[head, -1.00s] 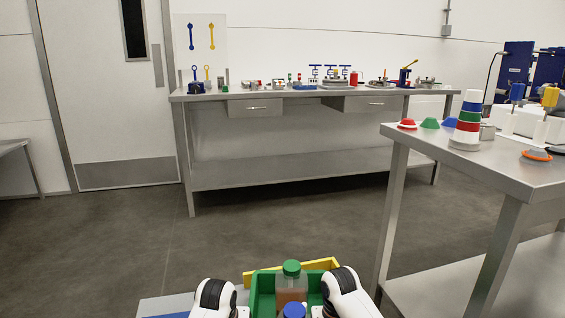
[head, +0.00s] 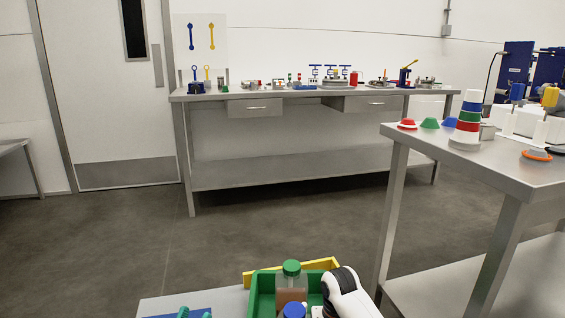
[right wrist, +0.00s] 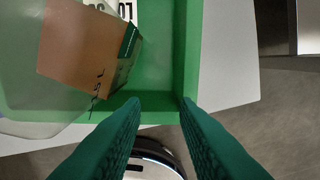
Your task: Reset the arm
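My right gripper (right wrist: 160,104) shows in the right wrist view with its two green fingers apart and nothing between them. It is over the near edge of a green bin (right wrist: 182,50). In the head view my right arm's white link is at the bottom, beside the green bin (head: 262,288), and hides its right part. My left gripper (head: 195,314) shows only its teal fingertips at the bottom edge of the head view, spaced apart, left of the bin. The rest of the left arm is out of view.
A blue cap (head: 294,311) shows in front. A yellow bin (head: 322,264) is behind. A steel table (head: 480,165) with stacked cups stands right; a workbench (head: 310,175) stands farther back.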

